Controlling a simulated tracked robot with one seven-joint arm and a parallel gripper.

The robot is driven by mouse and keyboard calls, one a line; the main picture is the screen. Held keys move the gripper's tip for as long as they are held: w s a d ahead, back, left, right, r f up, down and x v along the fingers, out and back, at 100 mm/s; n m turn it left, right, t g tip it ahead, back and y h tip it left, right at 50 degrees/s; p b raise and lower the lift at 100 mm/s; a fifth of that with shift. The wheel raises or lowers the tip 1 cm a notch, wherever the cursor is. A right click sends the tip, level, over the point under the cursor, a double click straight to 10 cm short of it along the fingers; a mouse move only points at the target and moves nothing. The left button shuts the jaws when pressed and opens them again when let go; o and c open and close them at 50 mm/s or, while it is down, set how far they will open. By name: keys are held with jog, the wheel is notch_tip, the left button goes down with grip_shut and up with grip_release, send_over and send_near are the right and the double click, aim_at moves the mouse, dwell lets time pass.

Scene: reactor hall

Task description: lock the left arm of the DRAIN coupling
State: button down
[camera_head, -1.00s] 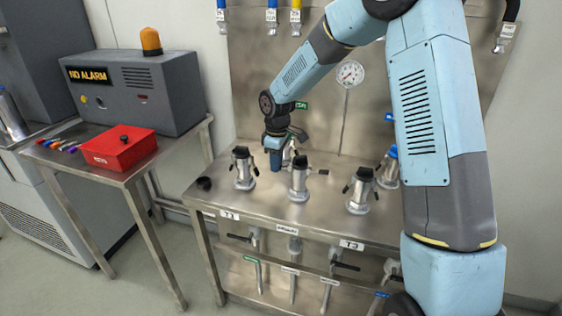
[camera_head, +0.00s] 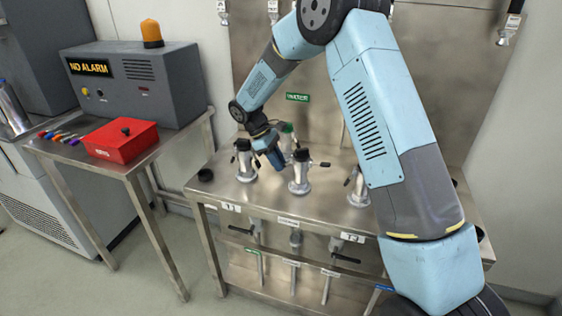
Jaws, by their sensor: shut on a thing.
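Several silver couplings stand upright on the steel bench (camera_head: 221,190). The front middle coupling (camera_head: 300,178) stands above a long white label (camera_head: 288,222) too small to read; I take it for the DRAIN coupling. Its right arm (camera_head: 323,165) sticks out sideways. My gripper (camera_head: 277,164) reaches down between it and the front left coupling (camera_head: 246,170), close to its left side. The gripper appears shut on the left arm there, which the jaws largely hide. The front right coupling (camera_head: 358,190) is partly behind my arm.
A green-topped coupling (camera_head: 287,136) stands just behind my gripper. A black cap (camera_head: 205,175) lies at the bench's left end. A red box (camera_head: 121,141) and a grey alarm unit (camera_head: 140,82) are on the left table. Valves and pipes run below the bench.

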jog(key=shift+s+a+f, duration=0.2)
jog(key=shift+s+a, duration=0.1)
jog(key=shift+s, duration=0.1)
jog(key=c, duration=1.3)
grip_release()
jog(key=o, duration=0.3)
jog(key=shift+w+r, duration=0.1)
jog(key=shift+w+d, duration=0.1)
jog(key=shift+d, duration=0.05)
jog(key=shift+r, duration=0.1)
jog(key=v, duration=1.3)
jog(key=shift+a+r, duration=0.15)
jog(key=shift+a, duration=0.1)
jog(key=shift+w, duration=0.1)
